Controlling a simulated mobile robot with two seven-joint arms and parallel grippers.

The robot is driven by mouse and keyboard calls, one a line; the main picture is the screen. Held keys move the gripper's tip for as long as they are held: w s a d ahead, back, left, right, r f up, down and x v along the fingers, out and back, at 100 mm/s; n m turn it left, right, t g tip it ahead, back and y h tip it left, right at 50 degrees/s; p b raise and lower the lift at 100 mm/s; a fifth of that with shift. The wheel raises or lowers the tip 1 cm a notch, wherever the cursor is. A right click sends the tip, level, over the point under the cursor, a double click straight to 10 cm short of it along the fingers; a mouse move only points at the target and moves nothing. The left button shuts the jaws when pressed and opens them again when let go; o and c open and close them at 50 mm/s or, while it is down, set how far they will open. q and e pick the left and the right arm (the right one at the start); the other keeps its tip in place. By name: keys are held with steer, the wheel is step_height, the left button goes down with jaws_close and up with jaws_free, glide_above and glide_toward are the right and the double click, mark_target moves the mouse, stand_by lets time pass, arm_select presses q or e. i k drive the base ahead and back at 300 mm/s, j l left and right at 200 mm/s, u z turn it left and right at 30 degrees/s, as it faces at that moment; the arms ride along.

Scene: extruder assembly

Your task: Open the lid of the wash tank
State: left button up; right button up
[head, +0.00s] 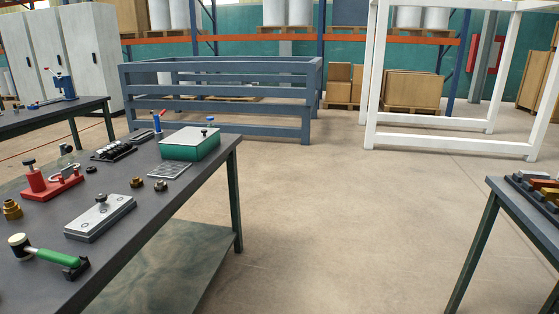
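The wash tank (190,153) is a green box near the far right corner of the dark workbench at the left. Its pale grey-green lid (185,137) lies flat on top and looks closed. A small knob with a blue part (210,121) stands up at the back right of the tank. I cannot tell whether it is fixed to the lid. Neither of my grippers is in view.
The workbench (135,222) also holds a grey block with a knob (100,217), a green-handled hammer (45,252), a red fixture (50,182) and several brass fittings. Open floor (340,220) lies to its right. Another table (520,215) stands at the right edge.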

mark_target(187, 135)
steer(key=i+l+u, duration=0.15)
steer(key=i+u, duration=0.3)
steer(key=i+l+u, duration=0.25)
steer(key=i+u, duration=0.25)
steer(key=i+l+u, duration=0.25)
steer(key=l+u, duration=0.2)
steer(key=i+l+u, duration=0.3)
steer(key=l+u, duration=0.15)
steer(key=i+l+u, duration=0.15)
steer(key=l+u, duration=0.3)
steer(key=l, duration=0.25)
